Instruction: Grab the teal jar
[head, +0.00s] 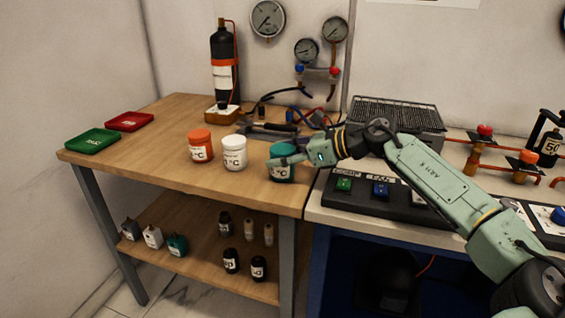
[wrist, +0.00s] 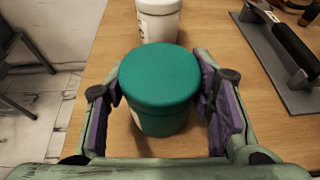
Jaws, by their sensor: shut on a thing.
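The teal jar (head: 281,165) stands upright on the wooden table near its right front edge in the head view. In the wrist view the teal jar (wrist: 160,85) fills the middle, its round lid toward the camera. My gripper (head: 283,161) reaches it from the right. In the wrist view my gripper (wrist: 162,98) has one purple-padded finger on each side of the jar, shut on it. The jar's lower part is partly hidden by the finger in the head view.
A white jar (head: 234,153) stands just left of the teal jar, with an orange jar (head: 200,146) beyond it. Green (head: 92,141) and red (head: 129,121) trays lie at the far left. A grey stand with a dark-handled tool (wrist: 285,50) lies to the right in the wrist view.

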